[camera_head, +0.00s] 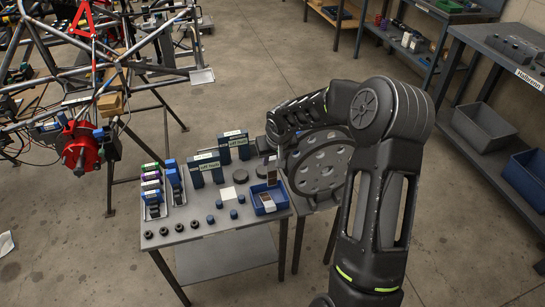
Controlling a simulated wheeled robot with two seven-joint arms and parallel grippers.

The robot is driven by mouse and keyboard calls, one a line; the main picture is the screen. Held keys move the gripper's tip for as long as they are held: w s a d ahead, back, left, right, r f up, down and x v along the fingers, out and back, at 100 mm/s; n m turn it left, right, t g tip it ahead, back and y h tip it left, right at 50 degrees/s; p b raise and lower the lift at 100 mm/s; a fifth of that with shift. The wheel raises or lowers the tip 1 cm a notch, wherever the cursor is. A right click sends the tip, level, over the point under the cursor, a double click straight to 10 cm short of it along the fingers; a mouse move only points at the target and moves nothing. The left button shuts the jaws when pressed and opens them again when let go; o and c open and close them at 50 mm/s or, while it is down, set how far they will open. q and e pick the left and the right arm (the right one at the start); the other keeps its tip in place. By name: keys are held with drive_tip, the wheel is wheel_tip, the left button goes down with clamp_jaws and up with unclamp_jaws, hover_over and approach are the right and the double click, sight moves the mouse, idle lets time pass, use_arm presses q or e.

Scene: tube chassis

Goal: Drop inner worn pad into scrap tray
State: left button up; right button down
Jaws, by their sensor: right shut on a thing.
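My right gripper (270,158) is above the grey work table, over the back of a small blue tray (284,203). It is shut on a small dark brown worn pad (272,176), which hangs upright below the fingers. The pad overlaps the tray's back edge in this view, so I cannot tell its exact height. Another small brown pad (267,200) with a pale edge lies in the tray. My right arm hides the area to the right of the table. My left gripper is not in view.
Several blue boxes (205,168) stand along the table's back. A tube chassis (105,45) with a red caliper (75,145) stands left.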

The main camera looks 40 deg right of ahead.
sight(272, 168)
drive_tip(key=shift+f+b, duration=1.25)
drive_tip(key=shift+f, duration=1)
drive_tip(key=c, duration=1)
unclamp_jaws()
drive_tip(key=shift+o, duration=0.2)
drive_tip(key=v, duration=0.8)
drive_tip(key=shift+f, duration=0.1)
